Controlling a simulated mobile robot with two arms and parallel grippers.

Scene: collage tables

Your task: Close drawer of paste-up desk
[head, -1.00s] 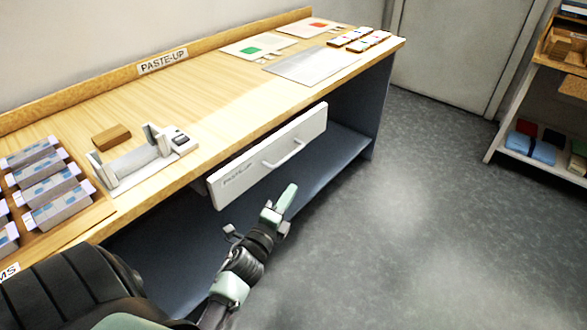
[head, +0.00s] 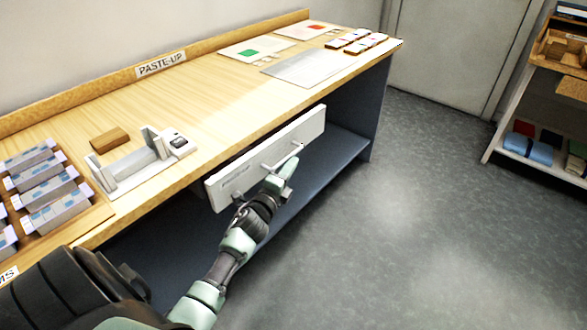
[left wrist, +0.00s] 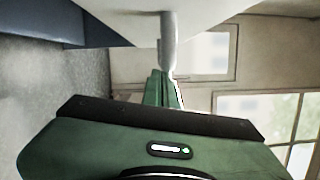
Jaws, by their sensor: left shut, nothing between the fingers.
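The paste-up desk (head: 225,108) has a wooden top and a dark blue body. Its white drawer (head: 238,180) stands out from under the desk's front edge, partly open, with a dark gap behind its front. A bar handle (head: 285,158) is on the drawer front. My left gripper (head: 285,171) is shut and empty, with its tip close by the handle; I cannot tell if they touch. In the left wrist view, the shut green fingers (left wrist: 161,90) point at the pale handle (left wrist: 168,40) under the white drawer front (left wrist: 215,12). My right gripper is not in view.
On the desktop are a white-grey fixture (head: 135,165), a wooden block (head: 110,140), a tray of boxes at left, and sheets and cards at the far end. A shelf unit (head: 515,100) stands at right. The grey floor before the desk is clear.

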